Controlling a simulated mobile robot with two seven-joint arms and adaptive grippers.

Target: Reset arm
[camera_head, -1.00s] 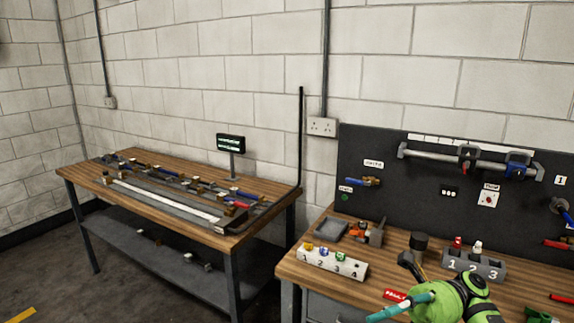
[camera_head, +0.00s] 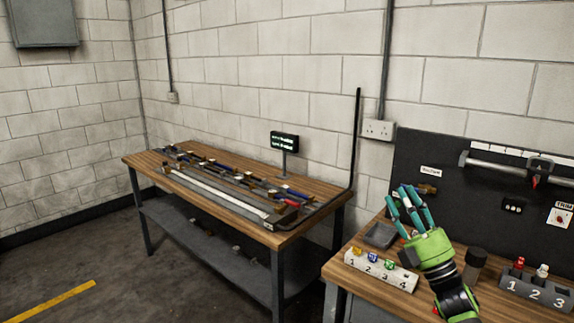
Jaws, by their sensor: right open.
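My right gripper (camera_head: 412,210) is at the right of the head view, above the near workbench. Its green palm and teal fingers point up and slightly left. The fingers are spread and nothing shows between them. It is in front of part of the bench and the black pegboard. My left gripper is not in the view.
The wooden workbench (camera_head: 352,279) carries a white numbered block (camera_head: 366,272), a grey tray (camera_head: 381,235) and a grey numbered block (camera_head: 537,290). The black pegboard (camera_head: 465,215) stands behind. A second table (camera_head: 309,231) with several tools and a small display (camera_head: 284,141) stands left. Floor at left is clear.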

